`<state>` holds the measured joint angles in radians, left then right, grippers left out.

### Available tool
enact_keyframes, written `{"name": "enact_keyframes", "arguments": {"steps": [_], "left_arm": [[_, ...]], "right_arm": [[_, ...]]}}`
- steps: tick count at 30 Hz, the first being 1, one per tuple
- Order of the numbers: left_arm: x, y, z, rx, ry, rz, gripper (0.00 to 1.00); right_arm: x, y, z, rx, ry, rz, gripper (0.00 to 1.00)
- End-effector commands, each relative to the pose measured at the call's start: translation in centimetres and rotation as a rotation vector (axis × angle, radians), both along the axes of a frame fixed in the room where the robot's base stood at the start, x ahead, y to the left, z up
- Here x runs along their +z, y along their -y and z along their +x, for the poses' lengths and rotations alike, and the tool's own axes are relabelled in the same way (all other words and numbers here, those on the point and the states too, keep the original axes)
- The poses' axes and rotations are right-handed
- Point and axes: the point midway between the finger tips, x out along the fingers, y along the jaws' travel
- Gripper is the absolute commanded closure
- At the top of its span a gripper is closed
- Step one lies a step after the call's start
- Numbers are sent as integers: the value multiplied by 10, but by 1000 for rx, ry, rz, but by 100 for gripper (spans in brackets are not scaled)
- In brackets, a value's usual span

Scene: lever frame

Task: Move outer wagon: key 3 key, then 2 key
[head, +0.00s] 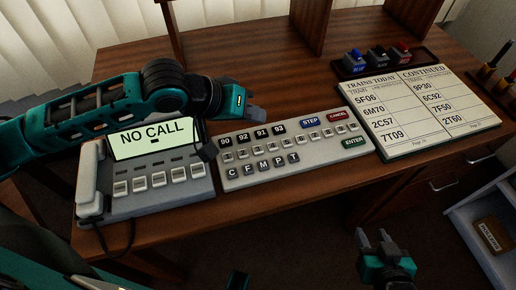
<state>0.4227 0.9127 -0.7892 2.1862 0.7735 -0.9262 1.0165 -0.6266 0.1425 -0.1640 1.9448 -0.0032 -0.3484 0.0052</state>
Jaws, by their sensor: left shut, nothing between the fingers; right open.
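A grey keypad panel (330,159) lies on the wooden desk in the head view. It has dark keys marked 90, 92, 91 and 93, a row of small pale keys (288,147), and letter keys C F M P T (263,165). My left gripper (258,115) is shut and empty, in the air at the panel's upper edge near the dark keys. My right gripper (374,236) is open and empty, low in front of the desk. No wagon is in view.
A telephone unit (160,189) with a "NO CALL" screen (153,138) stands left of the panel, partly behind my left arm. A train list book (419,108) lies to the right. Coloured switches (378,58) sit behind it. STEP, CANCEL and ENTER (353,142) keys are on the panel.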

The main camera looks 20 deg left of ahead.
Motion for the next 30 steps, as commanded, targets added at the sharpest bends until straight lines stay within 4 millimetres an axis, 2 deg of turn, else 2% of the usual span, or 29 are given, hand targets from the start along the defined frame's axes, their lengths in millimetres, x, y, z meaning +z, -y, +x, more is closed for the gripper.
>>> {"name": "enact_keyframes", "arguments": {"steps": [1, 6, 16, 21, 30], "left_arm": [[-11, 0, 0, -1, 1, 1, 100], [-30, 0, 0, -1, 2, 2, 100], [-61, 0, 0, -1, 2, 1, 100], [-74, 0, 0, 0, -2, 1, 100], [-82, 0, 0, -1, 1, 1, 100]], "right_arm": [[-12, -2, 0, 2, -5, 3, 57], [-27, -12, 2, 16, -10, 24, 57], [-41, -29, 18, 48, 17, 52, 57], [-38, -29, 19, 53, 21, 50, 57], [-42, -27, 18, 50, 17, 48, 57]]}}
